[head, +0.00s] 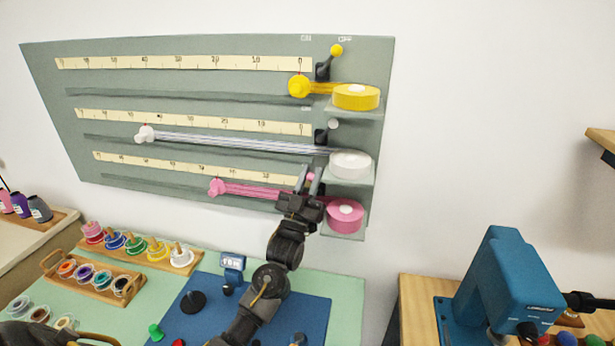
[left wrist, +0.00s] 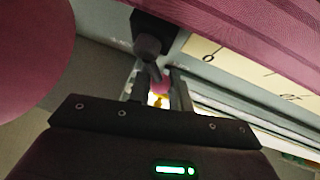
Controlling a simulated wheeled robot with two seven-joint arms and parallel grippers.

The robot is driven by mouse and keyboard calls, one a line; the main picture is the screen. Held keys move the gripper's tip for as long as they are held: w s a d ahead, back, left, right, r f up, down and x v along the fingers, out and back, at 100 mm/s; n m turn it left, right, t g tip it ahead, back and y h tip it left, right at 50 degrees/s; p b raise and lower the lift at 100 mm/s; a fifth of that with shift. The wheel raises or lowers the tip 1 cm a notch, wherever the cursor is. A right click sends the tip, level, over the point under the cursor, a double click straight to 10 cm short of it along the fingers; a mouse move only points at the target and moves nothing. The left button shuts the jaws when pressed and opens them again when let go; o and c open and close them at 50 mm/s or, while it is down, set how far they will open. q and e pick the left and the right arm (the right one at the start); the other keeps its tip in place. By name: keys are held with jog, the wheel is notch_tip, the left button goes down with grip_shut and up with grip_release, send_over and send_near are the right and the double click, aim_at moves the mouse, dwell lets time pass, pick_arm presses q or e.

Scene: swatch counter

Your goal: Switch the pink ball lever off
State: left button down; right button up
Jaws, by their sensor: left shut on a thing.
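The pink ball (head: 311,177) of the lowest lever shows between the fingertips of my left gripper (head: 313,178), at the lower right of the grey-green wall board. In the left wrist view the pink ball (left wrist: 161,86) sits between the two fingers of the left gripper (left wrist: 158,92), which are shut on it. A dark lever stem (left wrist: 152,58) runs from the ball to a black lever base (left wrist: 150,30). In the head view the gripper hides the base, and I cannot tell which way this lever leans. My right gripper is not in view.
A pink ribbon roll (head: 345,215) stands right beside the gripper, its pink ribbon (head: 255,189) stretched left. Above are a white roll (head: 351,164), a white lever ball (head: 333,123) and a yellow lever ball (head: 337,50), which leans right. Spool trays (head: 140,262) stand below left.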

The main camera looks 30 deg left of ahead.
pick_arm(q)
jog(key=m+h, duration=0.1)
jog(key=m, duration=0.1)
jog(key=m+g+h, duration=0.1)
jog(key=m+h, duration=0.1)
jog(key=d+m+h+p, duration=0.1)
jog(key=m+h, duration=0.1)
jog(key=shift+w+r, duration=0.15)
jog(key=shift+r, duration=0.15)
jog(key=shift+w+d+f+m+g+h+p, duration=0.2)
jog(key=shift+d+m+g+h+p, duration=0.7)
jog(key=shift+m, duration=1.05)
jog(key=shift+w+d+f+m+g+h+p, duration=0.15)
jog(key=shift+d+m+g+h+p, duration=0.3)
jog(key=shift+m+g+h, duration=0.95)
jog(key=shift+w+d+f+m+g+h+p, duration=0.2)
jog(key=shift+d+m+g+h+p, duration=0.45)
jog(key=shift+m+g, duration=1.35)
jog(key=shift+s+f+m+t, duration=0.1)
jog(key=shift+m+t, duration=0.45)
jog(key=shift+t, duration=0.05)
jog(key=c, duration=1.6)
grip_release()
